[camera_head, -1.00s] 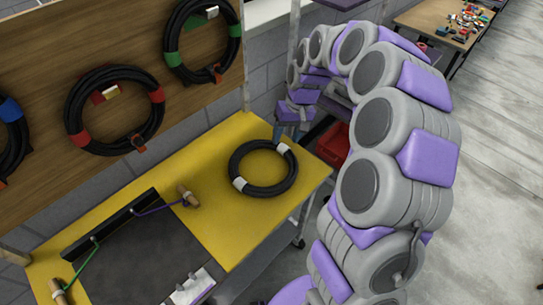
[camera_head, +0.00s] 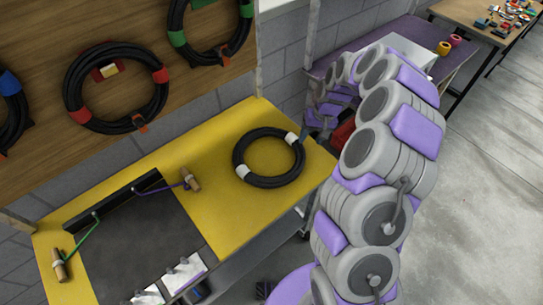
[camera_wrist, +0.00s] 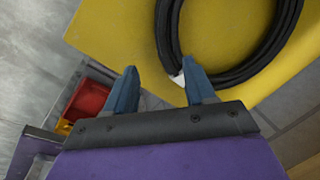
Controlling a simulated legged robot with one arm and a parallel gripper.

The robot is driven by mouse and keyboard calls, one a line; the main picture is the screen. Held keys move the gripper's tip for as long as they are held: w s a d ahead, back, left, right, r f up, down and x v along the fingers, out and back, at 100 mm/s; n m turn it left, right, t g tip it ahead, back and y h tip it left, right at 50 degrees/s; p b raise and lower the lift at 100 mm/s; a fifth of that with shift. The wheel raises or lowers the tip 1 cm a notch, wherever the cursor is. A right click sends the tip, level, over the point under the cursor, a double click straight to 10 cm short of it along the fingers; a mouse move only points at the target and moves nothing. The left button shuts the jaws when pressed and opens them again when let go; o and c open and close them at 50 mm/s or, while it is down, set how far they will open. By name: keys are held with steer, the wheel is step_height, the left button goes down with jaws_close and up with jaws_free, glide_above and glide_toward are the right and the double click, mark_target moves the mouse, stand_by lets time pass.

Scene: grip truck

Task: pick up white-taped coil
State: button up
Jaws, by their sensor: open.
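The white-taped coil (camera_head: 269,157) is a black cable ring with two white tape bands. It lies flat on the right part of the yellow tabletop in the head view. In the wrist view the coil (camera_wrist: 235,72) fills the top right, with one white band beside the right fingertip. My gripper (camera_wrist: 162,82) has two blue fingers spread apart with nothing between them. The right finger overlaps the coil's near edge in the picture; I cannot tell whether they touch. In the head view my arm curves to the table's right end, and the fingers are hard to make out.
Other coils with red (camera_head: 117,87) and green (camera_head: 211,28) tape hang on the wooden board behind the table. The yellow table (camera_head: 225,212) carries a dark mat and wood-handled tools at left. A red bin (camera_wrist: 85,102) sits below the table edge.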

mark_target(300, 150)
steer(key=shift+x, duration=0.85)
steer(key=shift+f, duration=0.3)
steer(key=a+f, duration=0.1)
steer(key=a+f+b, duration=0.1)
steer(key=a, duration=0.1)
steer(key=a+f, duration=0.1)
steer(key=shift+s+a, duration=0.25)
steer(key=shift+s, duration=0.1)
steer(key=d+f, duration=0.1)
steer(key=s+d+f+b, duration=0.1)
steer(key=d+f, duration=0.1)
steer(key=shift+r, duration=0.25)
steer(key=shift+c, duration=0.6)
steer(key=shift+w+a, duration=0.15)
steer(key=shift+a, duration=0.15)
steer(key=shift+c, duration=0.8)
steer(key=shift+w+a, duration=0.35)
steer(key=shift+a, duration=0.35)
steer(key=shift+c, duration=1.4)
steer(key=shift+w, duration=0.1)
steer(key=c, duration=0.3)
jaws_close()
steer(key=shift+d+r, duration=0.1)
steer(key=shift+d, duration=0.05)
steer(key=shift+w, duration=0.1)
